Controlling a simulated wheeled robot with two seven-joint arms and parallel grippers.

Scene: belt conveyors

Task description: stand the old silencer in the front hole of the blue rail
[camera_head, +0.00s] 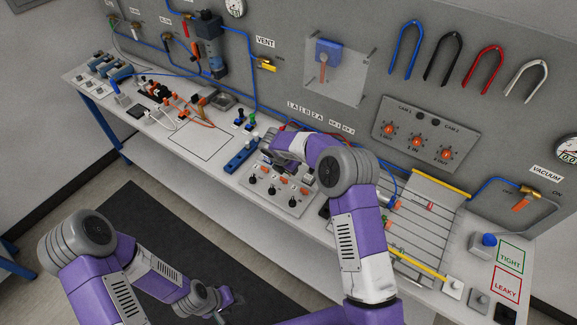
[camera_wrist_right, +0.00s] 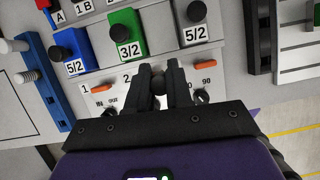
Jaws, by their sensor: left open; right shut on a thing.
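The blue rail (camera_head: 240,159) lies on the bench left of the valve panel. In the right wrist view the rail (camera_wrist_right: 49,112) runs along the left side, with a grey ribbed piece (camera_wrist_right: 29,76) and a white ribbed piece (camera_wrist_right: 58,53) at it. My right gripper (camera_wrist_right: 168,78) is shut on a small dark round-ended thing (camera_wrist_right: 158,85), seemingly the old silencer, over the valve panel and to the right of the rail. Most of it is hidden by the fingers. My left gripper (camera_head: 229,301) is open and empty, low in front of the bench.
The valve panel (camera_head: 270,190) has black knobs and orange levers. Blue (camera_wrist_right: 75,45), green (camera_wrist_right: 126,32) and grey valves stand near my right gripper. A slatted conveyor (camera_head: 424,225) lies to the right. A bare outlined patch (camera_head: 201,137) lies left of the rail.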

